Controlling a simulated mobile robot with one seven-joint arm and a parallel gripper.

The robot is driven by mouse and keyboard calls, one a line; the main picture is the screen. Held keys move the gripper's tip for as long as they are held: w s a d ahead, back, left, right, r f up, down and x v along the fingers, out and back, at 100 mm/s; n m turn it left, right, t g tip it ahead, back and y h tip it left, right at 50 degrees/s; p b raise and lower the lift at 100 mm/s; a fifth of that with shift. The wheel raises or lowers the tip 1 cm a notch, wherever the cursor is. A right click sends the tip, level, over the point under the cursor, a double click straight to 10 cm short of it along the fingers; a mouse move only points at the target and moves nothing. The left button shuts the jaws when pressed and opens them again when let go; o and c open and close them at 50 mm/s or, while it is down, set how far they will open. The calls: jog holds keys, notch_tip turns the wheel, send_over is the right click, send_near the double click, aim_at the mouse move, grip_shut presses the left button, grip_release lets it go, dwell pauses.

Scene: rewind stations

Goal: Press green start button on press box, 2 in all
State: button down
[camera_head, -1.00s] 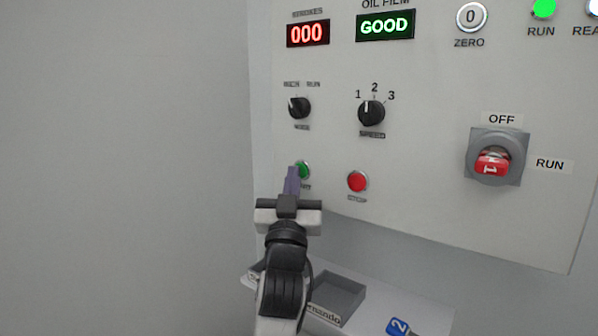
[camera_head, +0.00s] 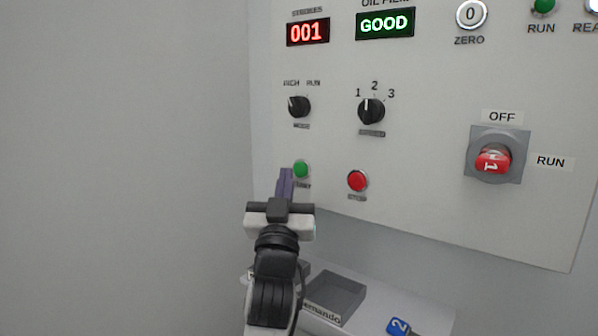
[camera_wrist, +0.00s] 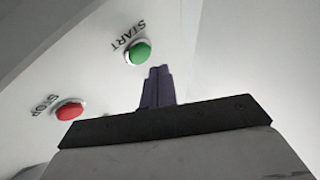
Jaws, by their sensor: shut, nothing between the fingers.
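The green start button (camera_head: 301,169) sits low on the left of the press box panel (camera_head: 430,200). In the wrist view the green button (camera_wrist: 139,52) is labelled START and shows in full. My gripper (camera_head: 287,172) is shut and empty, its purple fingers just left of the button in the head view. In the wrist view the fingertips (camera_wrist: 159,70) are beside the button and look apart from it. The green RUN lamp (camera_head: 543,6) looks dim.
The red stop button (camera_head: 357,181) is close to the right of the start button. Two black knobs and a red rotary switch (camera_head: 493,161) stand out from the panel. Below are a grey tray (camera_head: 335,295) and a blue tag (camera_head: 402,327) on a ledge.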

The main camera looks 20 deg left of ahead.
jog(key=s, duration=0.1)
jog(key=s+a, duration=0.1)
jog(key=s, duration=0.2)
jog(key=shift+a+b, duration=0.25)
jog(key=shift+b, duration=0.1)
dwell(2.2)
